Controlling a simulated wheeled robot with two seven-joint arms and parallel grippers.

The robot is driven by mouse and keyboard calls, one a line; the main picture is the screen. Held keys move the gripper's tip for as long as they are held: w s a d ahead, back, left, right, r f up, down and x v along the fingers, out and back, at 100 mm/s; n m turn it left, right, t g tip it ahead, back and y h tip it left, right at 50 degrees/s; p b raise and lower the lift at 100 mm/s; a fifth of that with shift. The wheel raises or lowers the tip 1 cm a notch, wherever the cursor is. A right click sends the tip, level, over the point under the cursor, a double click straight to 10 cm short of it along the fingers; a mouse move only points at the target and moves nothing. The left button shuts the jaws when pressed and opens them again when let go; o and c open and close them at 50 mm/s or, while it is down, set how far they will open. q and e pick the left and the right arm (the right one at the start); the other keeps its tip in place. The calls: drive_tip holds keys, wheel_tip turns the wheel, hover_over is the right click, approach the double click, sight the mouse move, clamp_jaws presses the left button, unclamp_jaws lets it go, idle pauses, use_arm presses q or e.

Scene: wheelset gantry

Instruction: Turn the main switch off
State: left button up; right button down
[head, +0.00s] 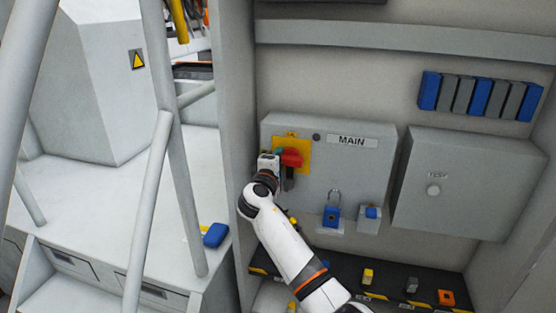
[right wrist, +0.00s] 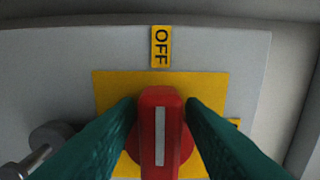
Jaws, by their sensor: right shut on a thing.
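The main switch is a red handle (head: 292,158) on a yellow plate (head: 304,150) on the grey box labelled MAIN (head: 382,142). My right gripper (head: 279,156) is at the switch. In the right wrist view its teal fingers are shut on the red handle (right wrist: 160,125), one on each side. The handle's white stripe lines up with the OFF label (right wrist: 160,47) at the top of that view. A second yellow label at the right is mostly hidden by a finger. My left gripper is not in view.
A blue padlock (head: 331,215) and a small grey holder with a blue part (head: 369,218) are below the box. A grey TEST box (head: 455,185) stands to the right. A dark shelf (head: 390,278) with small coloured items is beneath. Grey rails (head: 150,200) stand left.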

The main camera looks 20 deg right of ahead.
drive_tip(key=shift+d+r, duration=0.15)
drive_tip(key=c, duration=1.4)
unclamp_jaws()
drive_tip(key=shift+o, duration=0.6)
drive_tip(key=shift+w, duration=0.1)
drive_tip(key=shift+d, duration=0.1)
drive_tip(key=b+v, duration=0.3)
drive_tip(key=v, duration=0.9)
